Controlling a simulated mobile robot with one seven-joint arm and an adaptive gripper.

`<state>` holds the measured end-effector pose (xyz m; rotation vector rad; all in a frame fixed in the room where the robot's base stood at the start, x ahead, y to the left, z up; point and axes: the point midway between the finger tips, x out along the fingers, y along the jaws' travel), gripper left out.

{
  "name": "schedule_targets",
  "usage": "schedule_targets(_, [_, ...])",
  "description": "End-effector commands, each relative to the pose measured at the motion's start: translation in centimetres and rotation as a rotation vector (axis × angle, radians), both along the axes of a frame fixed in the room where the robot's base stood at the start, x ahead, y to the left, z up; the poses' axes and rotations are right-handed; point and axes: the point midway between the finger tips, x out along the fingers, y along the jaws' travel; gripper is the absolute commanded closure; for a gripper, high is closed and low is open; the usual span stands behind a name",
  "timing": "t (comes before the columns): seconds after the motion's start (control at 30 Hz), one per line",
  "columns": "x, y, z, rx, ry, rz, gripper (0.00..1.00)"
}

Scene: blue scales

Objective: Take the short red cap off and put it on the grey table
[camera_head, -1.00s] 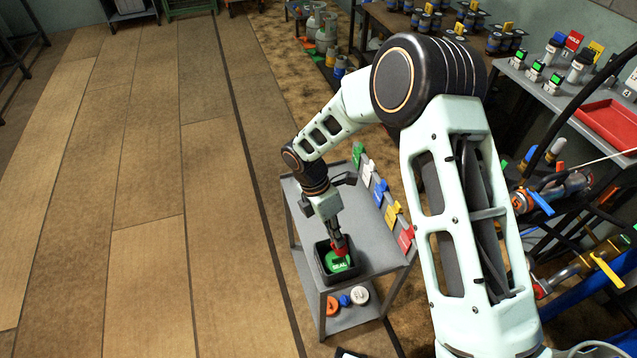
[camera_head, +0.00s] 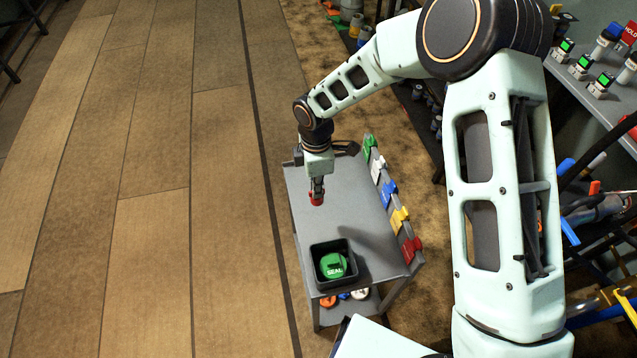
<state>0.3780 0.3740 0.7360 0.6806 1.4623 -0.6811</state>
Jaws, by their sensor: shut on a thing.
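The short red cap (camera_head: 316,199) is in my gripper (camera_head: 317,193), whose fingers are shut on it. The cap is over the bare middle-left part of the grey table (camera_head: 340,212). I cannot tell whether the cap touches the tabletop or hangs just above it. A black bin (camera_head: 317,259) stands at the near end of the table. A green round piece marked SEAL (camera_head: 333,266) lies in it.
Green, white, blue, yellow (camera_head: 399,218) and red (camera_head: 411,249) tags line the table's right edge. The tabletop between bin and gripper is clear. Orange, blue and white round pieces show on the lower shelf. A bench with bottles (camera_head: 603,85) stands at right.

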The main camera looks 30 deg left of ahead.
Motion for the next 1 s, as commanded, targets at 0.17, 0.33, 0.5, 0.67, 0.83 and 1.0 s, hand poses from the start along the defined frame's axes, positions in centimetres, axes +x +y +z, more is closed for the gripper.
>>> schedule_targets(0.17, [0.0, 0.0, -1.8, -0.001, 0.001, 0.001, 1.0])
schedule_targets(0.33, [0.0, 0.0, -3.9, -0.001, 0.0, 0.001, 1.0])
schedule_targets(0.5, [0.0, 0.0, -5.9, -0.001, 0.0, 0.002, 1.0])
schedule_targets(0.67, [0.0, 0.0, -7.8, -0.001, -0.001, 0.002, 1.0])
schedule_targets(0.83, [0.0, 0.0, -9.8, -0.001, 0.0, 0.001, 1.0])
schedule_targets(1.0, [0.0, 0.0, -10.9, -0.001, 0.0, 0.001, 1.0])
